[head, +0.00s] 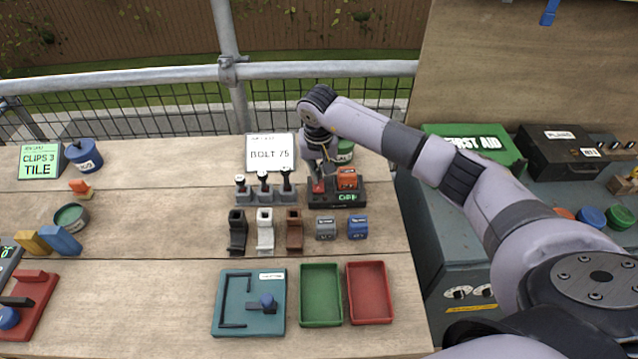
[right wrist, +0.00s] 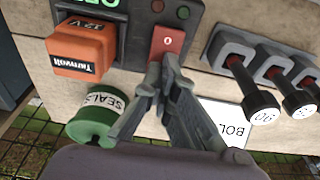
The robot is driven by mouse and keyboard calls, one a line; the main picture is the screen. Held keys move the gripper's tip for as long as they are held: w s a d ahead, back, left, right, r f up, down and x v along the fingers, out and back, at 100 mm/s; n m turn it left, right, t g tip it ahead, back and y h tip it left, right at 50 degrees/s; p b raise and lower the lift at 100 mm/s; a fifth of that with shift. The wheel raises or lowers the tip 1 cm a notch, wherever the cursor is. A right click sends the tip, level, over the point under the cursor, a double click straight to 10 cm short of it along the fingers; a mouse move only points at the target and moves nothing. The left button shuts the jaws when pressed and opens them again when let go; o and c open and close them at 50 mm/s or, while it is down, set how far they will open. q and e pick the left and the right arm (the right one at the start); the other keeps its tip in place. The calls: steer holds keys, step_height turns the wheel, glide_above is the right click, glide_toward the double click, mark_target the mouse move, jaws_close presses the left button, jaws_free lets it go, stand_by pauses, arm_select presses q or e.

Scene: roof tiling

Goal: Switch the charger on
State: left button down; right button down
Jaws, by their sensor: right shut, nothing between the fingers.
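The charger (head: 338,204) is a dark box on the wooden table, with an orange battery (head: 347,178) seated in it and a small display with green text. The battery also shows in the right wrist view (right wrist: 82,47), marked 12 V. The charger's red rocker switch (right wrist: 172,40) shows a white 0 at its end nearer my fingers. My right gripper (right wrist: 166,78) is shut and empty, its fingertips at the 0 end of the switch; I cannot tell whether they touch it. In the head view my right gripper (head: 318,172) partly covers the switch. My left gripper is out of view.
Grey holders with dark-handled bolt tools (right wrist: 262,97) stand beside the charger. A green tin (right wrist: 96,120) and a BOLT 75 sign (head: 271,151) stand behind.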

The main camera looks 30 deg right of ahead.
steer(key=shift+s, duration=0.1)
steer(key=shift+r+p, duration=0.5)
steer(key=shift+r, duration=0.05)
steer(key=shift+r+p, duration=1.35)
steer(key=shift+r, duration=1.45)
